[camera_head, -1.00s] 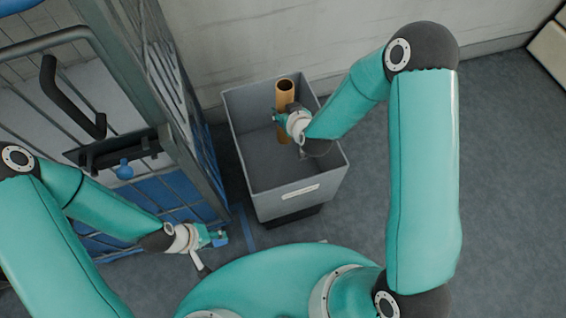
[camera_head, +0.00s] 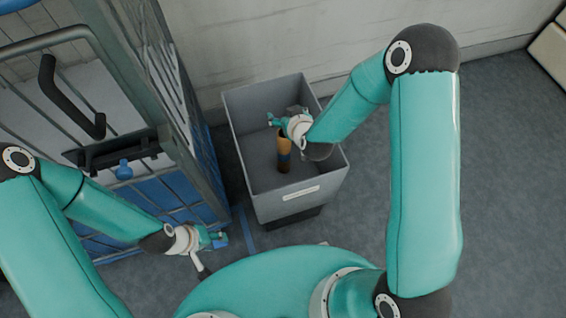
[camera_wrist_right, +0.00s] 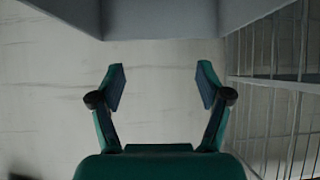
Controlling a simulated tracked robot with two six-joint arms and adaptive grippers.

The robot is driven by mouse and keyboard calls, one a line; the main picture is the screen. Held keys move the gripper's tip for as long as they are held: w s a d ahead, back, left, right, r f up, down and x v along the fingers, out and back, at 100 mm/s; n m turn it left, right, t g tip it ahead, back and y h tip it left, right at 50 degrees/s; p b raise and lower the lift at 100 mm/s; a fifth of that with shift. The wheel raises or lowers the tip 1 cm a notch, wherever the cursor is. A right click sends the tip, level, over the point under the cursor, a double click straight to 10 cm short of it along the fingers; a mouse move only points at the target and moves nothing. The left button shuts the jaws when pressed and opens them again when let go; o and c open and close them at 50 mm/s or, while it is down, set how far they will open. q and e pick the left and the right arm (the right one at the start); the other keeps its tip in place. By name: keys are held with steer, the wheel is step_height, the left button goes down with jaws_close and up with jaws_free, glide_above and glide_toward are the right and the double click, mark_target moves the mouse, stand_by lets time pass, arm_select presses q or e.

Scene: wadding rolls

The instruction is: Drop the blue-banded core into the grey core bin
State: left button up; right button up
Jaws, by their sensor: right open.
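The core (camera_head: 284,143), a brown tube with a dark blue band, is inside the grey core bin (camera_head: 272,198), roughly upright and below my right gripper. I cannot tell whether it rests on the bin floor or is still falling. My right gripper (camera_head: 271,121) is over the bin, apart from the core. In the right wrist view its two fingers (camera_wrist_right: 160,88) are spread with nothing between them, and grey bin walls (camera_wrist_right: 160,18) show at the top. My left gripper (camera_head: 220,238) is by the cage's lower corner; its fingers are too small to read.
A wire roll cage (camera_head: 190,130) with a black handle (camera_head: 62,98) and blue panels stands left of the bin. A pale wall (camera_head: 240,40) runs behind. Grey floor (camera_head: 510,190) is clear at the right. A pale object (camera_head: 552,55) is at the top right corner.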

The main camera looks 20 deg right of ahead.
steer(key=v, duration=0.6)
steer(key=shift+s+r, duration=0.25)
steer(key=shift+s, duration=0.05)
